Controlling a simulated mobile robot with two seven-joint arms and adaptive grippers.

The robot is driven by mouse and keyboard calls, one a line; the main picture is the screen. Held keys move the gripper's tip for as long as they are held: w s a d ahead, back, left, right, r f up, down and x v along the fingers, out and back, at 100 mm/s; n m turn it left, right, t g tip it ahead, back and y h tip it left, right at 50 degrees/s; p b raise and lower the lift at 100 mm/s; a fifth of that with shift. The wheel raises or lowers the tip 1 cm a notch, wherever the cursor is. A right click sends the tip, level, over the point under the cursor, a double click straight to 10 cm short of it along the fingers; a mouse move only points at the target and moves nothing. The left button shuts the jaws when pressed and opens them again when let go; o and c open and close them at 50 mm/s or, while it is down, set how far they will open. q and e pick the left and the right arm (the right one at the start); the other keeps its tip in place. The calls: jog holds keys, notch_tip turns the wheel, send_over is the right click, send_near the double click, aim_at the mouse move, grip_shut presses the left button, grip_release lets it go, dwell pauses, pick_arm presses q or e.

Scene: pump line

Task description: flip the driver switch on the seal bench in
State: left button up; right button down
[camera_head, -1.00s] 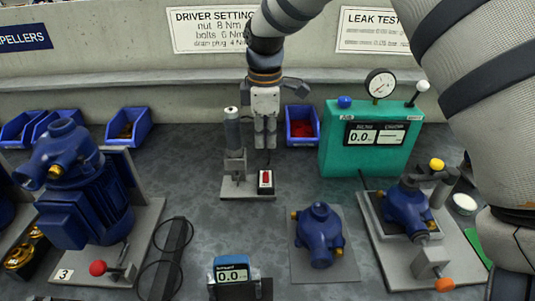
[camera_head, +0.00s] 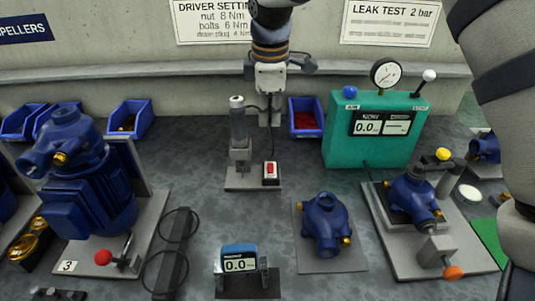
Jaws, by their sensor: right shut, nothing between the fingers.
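The driver switch (camera_head: 270,171) is a small box with a red rocker on the front right of the seal bench's grey base plate (camera_head: 243,184). I cannot tell clearly which way the rocker is tipped. The grey driver (camera_head: 238,130) stands upright on the same plate, left of the switch. My right gripper (camera_head: 270,120) points down above and behind the switch in the picture, apart from it. Its fingers are shut and empty. My left gripper is not in view.
A green leak test box (camera_head: 345,150) with a gauge stands right of the bench. A blue bin (camera_head: 305,117) sits behind. A blue pump housing (camera_head: 326,225) and a torque display (camera_head: 239,262) are in front. A large blue motor pump (camera_head: 85,190) stands left.

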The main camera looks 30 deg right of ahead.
aim_at(269, 164)
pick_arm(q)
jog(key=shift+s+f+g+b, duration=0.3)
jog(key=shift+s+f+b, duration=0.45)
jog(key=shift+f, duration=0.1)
pick_arm(e)
jog(key=f, duration=0.4)
jog(key=w+d+f, duration=0.1)
jog(key=f, duration=0.4)
jog(key=w+f, duration=0.1)
jog(key=f, duration=0.3)
jog(key=shift+w+d+f, duration=0.2)
jog(key=shift+d+f, duration=0.05)
jog(key=shift+f, duration=0.05)
